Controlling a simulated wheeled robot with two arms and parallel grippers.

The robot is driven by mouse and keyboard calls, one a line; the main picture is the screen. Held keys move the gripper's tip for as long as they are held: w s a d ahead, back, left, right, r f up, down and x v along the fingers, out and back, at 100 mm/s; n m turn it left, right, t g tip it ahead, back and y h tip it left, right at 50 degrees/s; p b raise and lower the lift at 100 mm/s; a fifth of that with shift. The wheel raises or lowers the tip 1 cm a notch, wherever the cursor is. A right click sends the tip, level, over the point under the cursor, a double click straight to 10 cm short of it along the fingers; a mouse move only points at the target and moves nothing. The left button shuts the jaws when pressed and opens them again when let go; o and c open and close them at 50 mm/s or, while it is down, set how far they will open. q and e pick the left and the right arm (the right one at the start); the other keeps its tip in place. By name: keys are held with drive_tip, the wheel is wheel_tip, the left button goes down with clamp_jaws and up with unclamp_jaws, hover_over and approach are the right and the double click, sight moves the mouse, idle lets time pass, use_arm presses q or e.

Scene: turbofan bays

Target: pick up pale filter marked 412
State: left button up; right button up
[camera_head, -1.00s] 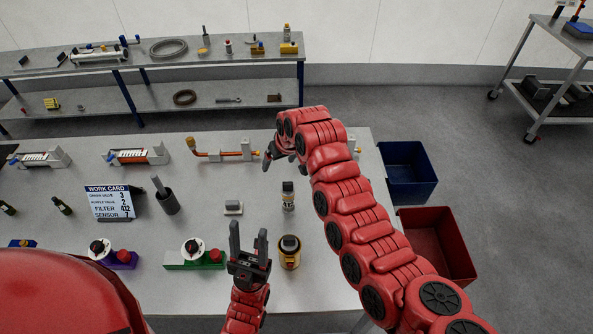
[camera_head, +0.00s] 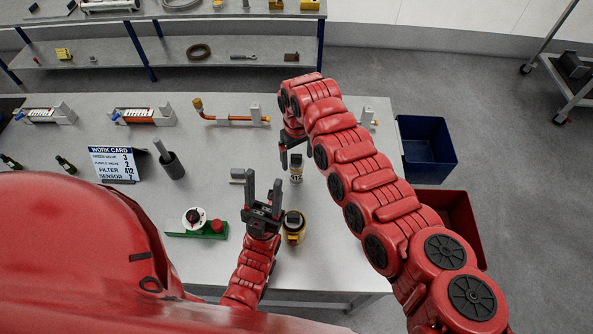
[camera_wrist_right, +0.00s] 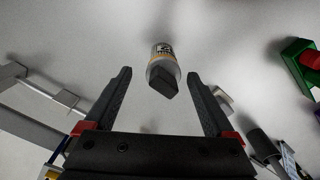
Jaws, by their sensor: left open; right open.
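The pale filter (camera_head: 296,168), with a dark top and a printed label, stands on the grey bench. In the right wrist view the filter (camera_wrist_right: 161,55) shows between and beyond the fingertips, its label partly legible and its dark block end toward me. My right gripper (camera_head: 287,154) is open beside the filter in the head view, partly hidden by its own arm. It also shows open and empty in the wrist view (camera_wrist_right: 158,74). My left gripper (camera_head: 263,187) is open and empty, nearer than the filter. The work card (camera_head: 116,164) reads filter 412.
A dark and yellow canister (camera_head: 294,227) stands close right of my left gripper. A small grey block (camera_head: 238,175) and a green-based valve (camera_head: 198,227) lie to the left. A blue bin (camera_head: 427,148) and a red bin (camera_head: 455,220) are off the bench's right side.

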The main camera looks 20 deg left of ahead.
drive_tip(key=shift+s+f, duration=0.1)
drive_tip(key=shift+f, duration=0.5)
wheel_tip(320, 180, down, 4)
drive_tip(key=shift+s+a+f+b, duration=0.1)
drive_tip(key=shift+f+b, duration=0.1)
drive_tip(key=shift+b, duration=0.9)
drive_tip(key=shift+r, duration=0.1)
clamp_jaws()
